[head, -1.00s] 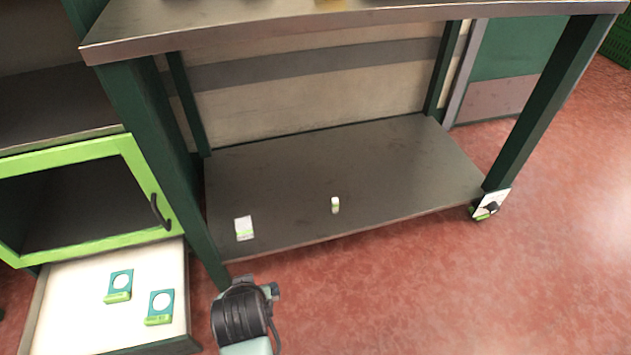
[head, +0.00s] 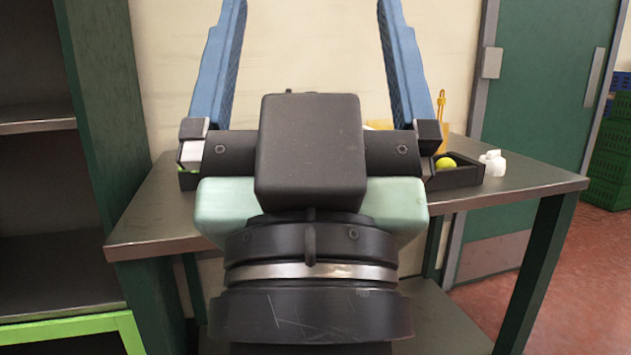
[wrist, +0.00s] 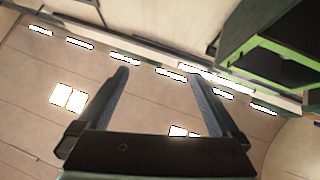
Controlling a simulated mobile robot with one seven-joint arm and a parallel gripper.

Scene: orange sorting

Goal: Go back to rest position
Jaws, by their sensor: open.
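My gripper (head: 310,65) fills the middle of the head view, raised in front of the table with its two blue fingers pointing up and spread wide. It is open, with nothing between the fingers. In the wrist view my gripper (wrist: 158,82) is also open and empty, with the ceiling and upper wall beyond it. My wrist and arm hide the middle of the tabletop.
A metal-topped table (head: 150,215) stands behind my arm. On it are a dark tray (head: 455,177) with a yellow-green ball (head: 446,163), and a white object (head: 492,163). A shelf unit (head: 40,200) stands at left, a green door (head: 540,120) and stacked crates (head: 612,150) at right.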

